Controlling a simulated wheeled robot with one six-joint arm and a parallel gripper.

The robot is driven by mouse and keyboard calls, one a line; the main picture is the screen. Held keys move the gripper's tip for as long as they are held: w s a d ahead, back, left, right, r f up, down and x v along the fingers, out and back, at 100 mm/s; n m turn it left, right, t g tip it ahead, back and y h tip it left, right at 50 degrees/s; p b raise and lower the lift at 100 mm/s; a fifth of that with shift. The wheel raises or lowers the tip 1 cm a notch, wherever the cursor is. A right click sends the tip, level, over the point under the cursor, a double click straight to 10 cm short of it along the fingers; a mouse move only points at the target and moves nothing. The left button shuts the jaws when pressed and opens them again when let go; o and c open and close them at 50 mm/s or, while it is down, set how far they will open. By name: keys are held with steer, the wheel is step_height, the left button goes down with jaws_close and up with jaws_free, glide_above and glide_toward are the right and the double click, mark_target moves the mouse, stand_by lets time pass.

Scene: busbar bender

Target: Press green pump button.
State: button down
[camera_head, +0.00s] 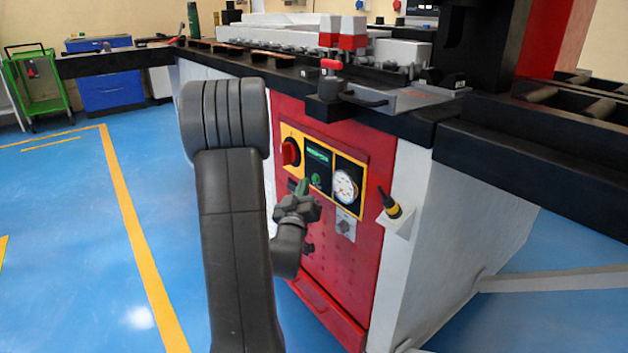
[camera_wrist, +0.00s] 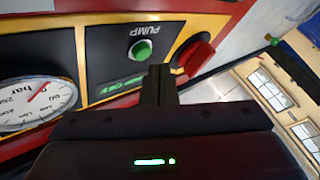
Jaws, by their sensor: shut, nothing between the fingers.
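The green pump button (camera_head: 316,180) sits on a black panel with a yellow border on the red front of the machine. In the wrist view the round green button (camera_wrist: 143,50) shows just below the upside-down word PUMP. My gripper (camera_head: 303,188) is shut and empty, in front of the panel. In the wrist view its shut fingertips (camera_wrist: 159,72) lie just below and to the right of the button. The button is not covered by them there. I cannot tell whether they touch the panel.
A red rotary knob (camera_head: 290,152) is left of the button and a pressure gauge (camera_head: 345,186) is right of it. A yellow and black handle (camera_head: 389,203) sticks out at the cabinet's corner. The black worktop edge (camera_head: 400,124) overhangs the panel. Blue floor is free at left.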

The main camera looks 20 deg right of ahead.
steer(key=shift+d, duration=0.15)
steer(key=shift+w+d+b, duration=0.2)
steer(key=shift+d+b, duration=0.05)
steer(key=shift+b, duration=0.2)
steer(key=shift+w+d, duration=0.1)
steer(key=shift+d, duration=0.35)
stand_by(0.5)
steer(key=shift+a+b, duration=0.1)
steer(key=shift+b, duration=0.2)
steer(key=shift+s+a+b, duration=0.3)
steer(key=shift+a+b, duration=0.05)
steer(key=shift+a, duration=0.35)
steer(key=a, duration=0.1)
steer(key=s+a, duration=0.1)
steer(key=a, duration=0.1)
steer(key=a+b, duration=0.1)
steer(key=shift+s+a, duration=0.35)
steer(key=shift+a, duration=0.05)
stand_by(0.5)
